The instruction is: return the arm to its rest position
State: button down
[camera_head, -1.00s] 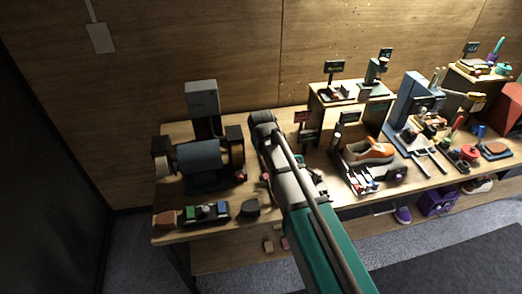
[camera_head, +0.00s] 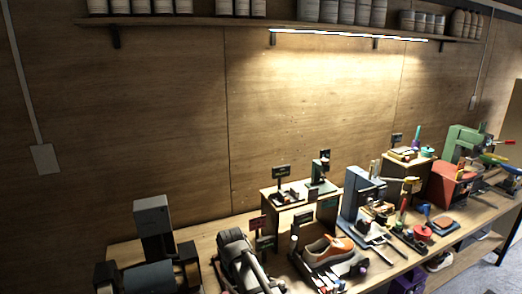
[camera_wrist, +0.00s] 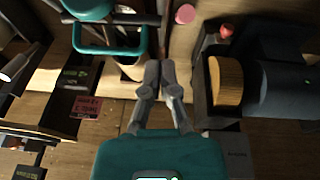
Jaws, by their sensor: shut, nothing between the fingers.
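My gripper (camera_wrist: 160,72) is in the middle of the wrist view, its two grey fingers close together and shut with nothing between them. Behind the fingers is the teal body of my wrist. An orange and grey sneaker (camera_head: 328,250) sits in a holder on the bench, to the right of my arm.
A bench grinder-like machine (camera_head: 150,275) stands left of my arm. A wooden riser (camera_head: 290,207) and a blue-grey press (camera_head: 355,200) stand to the right.

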jog(key=s+d+f+m+g+b, duration=0.1)
jog(key=s+d, duration=0.3)
jog(key=d, duration=0.5)
jog(key=s+d+f+m+g+b, duration=0.1)
jog(key=s+d+f+m, duration=0.1)
jog(key=s+d, duration=0.3)
jog(key=s+d+f+m+g+b, duration=0.1)
jog(key=s+d+m, duration=0.2)
jog(key=d, duration=1)
jog(key=shift+s+d+f+h, duration=0.2)
jog(key=shift+s+h, duration=0.1)
jog(key=shift+s, duration=0.95)
